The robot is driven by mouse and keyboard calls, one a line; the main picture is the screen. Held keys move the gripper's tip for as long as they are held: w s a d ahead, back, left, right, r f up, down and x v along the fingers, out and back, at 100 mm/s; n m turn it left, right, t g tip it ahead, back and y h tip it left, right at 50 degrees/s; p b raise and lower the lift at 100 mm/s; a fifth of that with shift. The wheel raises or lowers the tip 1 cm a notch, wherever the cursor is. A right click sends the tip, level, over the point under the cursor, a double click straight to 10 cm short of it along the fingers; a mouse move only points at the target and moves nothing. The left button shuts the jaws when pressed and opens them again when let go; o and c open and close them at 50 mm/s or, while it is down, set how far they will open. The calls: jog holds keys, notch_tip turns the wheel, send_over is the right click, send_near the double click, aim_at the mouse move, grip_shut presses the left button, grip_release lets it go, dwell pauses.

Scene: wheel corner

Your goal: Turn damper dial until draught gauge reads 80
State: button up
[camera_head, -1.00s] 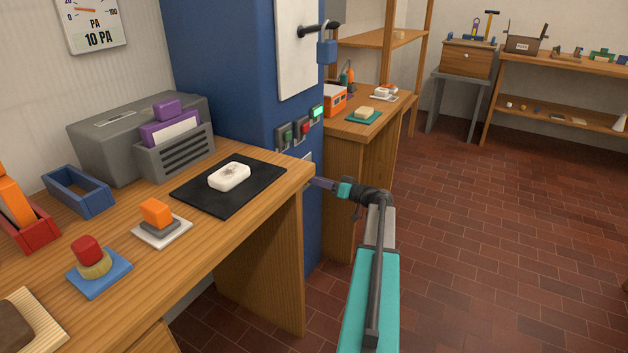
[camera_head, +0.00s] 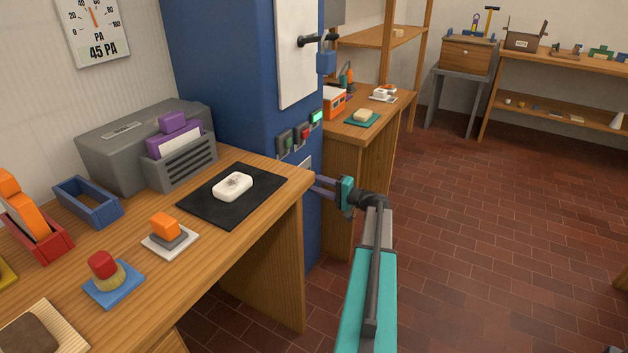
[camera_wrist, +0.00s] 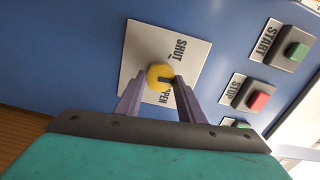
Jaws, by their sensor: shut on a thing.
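The draught gauge (camera_head: 95,30) hangs on the wall at the upper left of the head view. Its display reads 45 PA, and its orange needle points nearly straight up. The damper dial (camera_wrist: 160,76) is a yellow knob with a dark mark, on a white plate (camera_wrist: 190,50) lettered SHUT, on the blue cabinet. My gripper (camera_wrist: 158,84) is shut on the dial, one purple finger on either side of it. In the head view my gripper (camera_head: 314,184) reaches the cabinet side beyond the desk corner, which hides the dial.
A red STOP button (camera_wrist: 258,100) and a green START button (camera_wrist: 297,51) sit beside the dial plate. The wooden desk (camera_head: 262,235) stands close to my gripper. A padlock (camera_head: 326,62) hangs above.

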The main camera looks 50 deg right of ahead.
jog(key=shift+a+f+m+p, duration=0.1)
jog(key=shift+m+p, duration=1.8)
jog(key=shift+m, duration=0.55)
jog(key=shift+f+m+p, duration=0.1)
jog(key=shift+m+p, duration=1.75)
jog(key=shift+m, duration=0.6)
jog(key=o, duration=1)
jog(key=shift+o, duration=0.2)
jog(key=shift+s, duration=0.15)
jog(key=v, duration=1.3)
jog(key=shift+s, duration=0.35)
